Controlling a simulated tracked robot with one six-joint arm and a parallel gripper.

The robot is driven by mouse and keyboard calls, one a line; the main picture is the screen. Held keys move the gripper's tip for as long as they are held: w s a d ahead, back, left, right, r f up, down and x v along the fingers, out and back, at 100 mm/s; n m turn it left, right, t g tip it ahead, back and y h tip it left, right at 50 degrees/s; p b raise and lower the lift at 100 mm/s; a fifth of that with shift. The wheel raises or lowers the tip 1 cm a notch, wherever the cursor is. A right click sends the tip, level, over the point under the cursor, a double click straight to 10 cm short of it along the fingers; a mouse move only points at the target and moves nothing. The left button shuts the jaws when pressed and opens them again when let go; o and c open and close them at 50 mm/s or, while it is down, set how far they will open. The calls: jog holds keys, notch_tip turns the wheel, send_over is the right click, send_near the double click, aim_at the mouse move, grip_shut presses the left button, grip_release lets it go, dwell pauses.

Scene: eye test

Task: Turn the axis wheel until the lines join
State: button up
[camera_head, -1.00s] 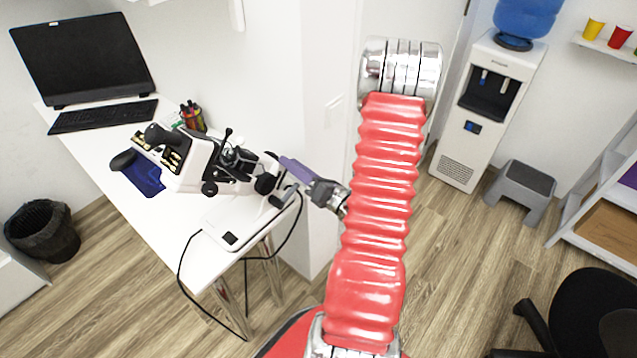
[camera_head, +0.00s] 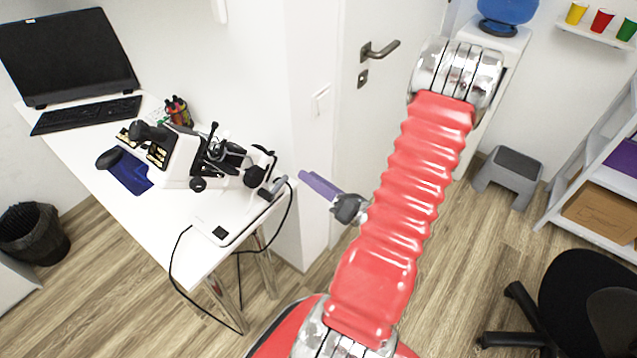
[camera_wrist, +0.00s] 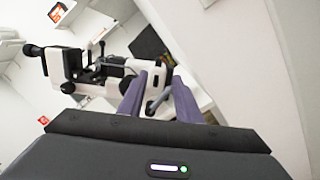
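The white and black eye-test instrument (camera_head: 180,160) stands on the white desk, with its dark eyepiece (camera_head: 146,131) towards the left. Black round knobs show low on its side (camera_head: 198,184) and at its right end (camera_head: 255,177); I cannot tell which is the axis wheel. The lines are not visible. My gripper (camera_head: 304,177), with purple fingers, is to the right of the instrument, apart from it in the head view. In the wrist view, the fingers of my gripper (camera_wrist: 160,80) are spread, with the instrument (camera_wrist: 90,68) ahead and left. I see nothing held between them.
The white desk (camera_head: 165,225) also carries a monitor (camera_head: 68,55), a keyboard (camera_head: 85,115), a mouse on a blue pad (camera_head: 130,172) and a pen cup (camera_head: 178,111). A black cable (camera_head: 172,275) hangs off the desk's edge. A wall corner (camera_head: 305,130) stands close behind my gripper.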

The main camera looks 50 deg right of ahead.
jog(key=shift+s, duration=0.8)
jog(key=shift+f, duration=0.1)
